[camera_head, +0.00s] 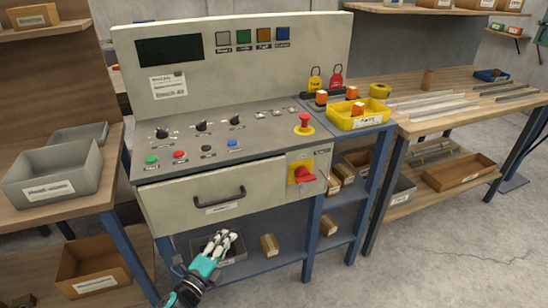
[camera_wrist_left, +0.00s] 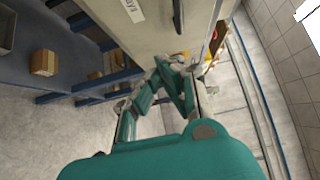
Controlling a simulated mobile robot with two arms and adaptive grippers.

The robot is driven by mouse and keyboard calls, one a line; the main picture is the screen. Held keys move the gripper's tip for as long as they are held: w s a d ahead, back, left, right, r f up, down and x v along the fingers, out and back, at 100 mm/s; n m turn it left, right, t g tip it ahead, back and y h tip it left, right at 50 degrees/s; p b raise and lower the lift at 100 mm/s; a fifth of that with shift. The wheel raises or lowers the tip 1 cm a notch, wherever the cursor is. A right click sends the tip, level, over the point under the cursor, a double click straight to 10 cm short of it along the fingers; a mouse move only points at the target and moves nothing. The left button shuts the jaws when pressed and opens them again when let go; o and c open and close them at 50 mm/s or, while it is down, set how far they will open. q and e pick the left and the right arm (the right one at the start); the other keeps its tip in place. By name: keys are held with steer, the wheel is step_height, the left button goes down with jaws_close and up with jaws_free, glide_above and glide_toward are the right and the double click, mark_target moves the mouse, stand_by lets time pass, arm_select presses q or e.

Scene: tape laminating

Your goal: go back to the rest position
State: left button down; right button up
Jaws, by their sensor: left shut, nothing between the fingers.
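My left gripper (camera_head: 228,238) is in the lower left middle of the head view, in front of the control console, below its drawer (camera_head: 215,195). It is shut and empty. In the left wrist view its teal and grey fingers (camera_wrist_left: 172,66) come together near the pale console front (camera_wrist_left: 140,35). The drawer is shut, and its dark handle (camera_head: 220,198) is above the gripper, apart from it in the head view. My right gripper is not in view.
The console carries buttons, knobs and a red emergency stop (camera_head: 305,122). A yellow bin (camera_head: 357,116) stands at its right. A grey bin (camera_head: 50,171) is on the left bench. Boxes lie on the blue lower shelf (camera_head: 280,259). The floor (camera_head: 450,255) at right is clear.

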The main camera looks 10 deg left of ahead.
arm_select(q)
steer(key=s+f+n+g+y+p, duration=0.1)
steer(key=s+f+n+g, duration=0.3)
steer(key=f, duration=0.5)
steer(key=s+a+f+n+g+y+p, duration=0.1)
steer(key=s+f+n, duration=0.2)
steer(key=s+f, duration=0.55)
steer(key=s+f+n+g+y+p, duration=0.1)
steer(key=s+f+n+g, duration=0.2)
steer(key=f, duration=0.8)
steer(key=s+f+n+g+p, duration=0.1)
steer(key=s+f+n+g, duration=0.1)
steer(key=s, duration=0.8)
steer(key=s+d+f+n+g, duration=0.1)
steer(key=s+f+n+g, duration=0.2)
steer(key=s+f, duration=0.3)
steer(key=s+d+f+n+g+p, duration=0.1)
steer(key=s+f+n+g, duration=0.1)
steer(key=s, duration=1.2)
step_height(320, 180, down, 2)
steer(key=shift+s+f+n+g+p, duration=0.2)
steer(key=shift+f+n+g+p, duration=0.15)
steer(key=shift+g, duration=0.45)
steer(key=shift+r, duration=0.1)
